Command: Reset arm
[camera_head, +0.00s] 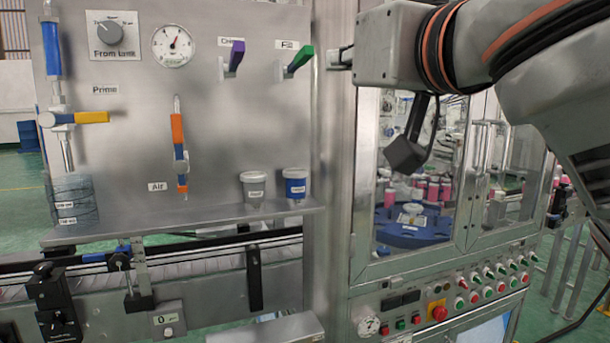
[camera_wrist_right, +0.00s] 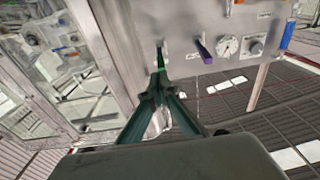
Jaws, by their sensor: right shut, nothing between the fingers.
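My right arm (camera_head: 470,45) comes in from the upper right in the head view. My right gripper (camera_head: 338,58) is at its left end, close to the right of the green lever (camera_head: 300,60) marked Fill on the steel panel. In the right wrist view, my right gripper (camera_wrist_right: 157,85) has its fingertips together and holds nothing. The green lever (camera_wrist_right: 160,60) appears just beyond the tips there; I cannot tell whether they touch. My left gripper is not in view.
A purple lever (camera_head: 235,57) is left of the green one. A steel shelf (camera_head: 110,233) carries cups below. A glazed cabinet (camera_head: 357,190) with a button panel (camera_head: 450,300) stands under my arm. Open space lies before the panel.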

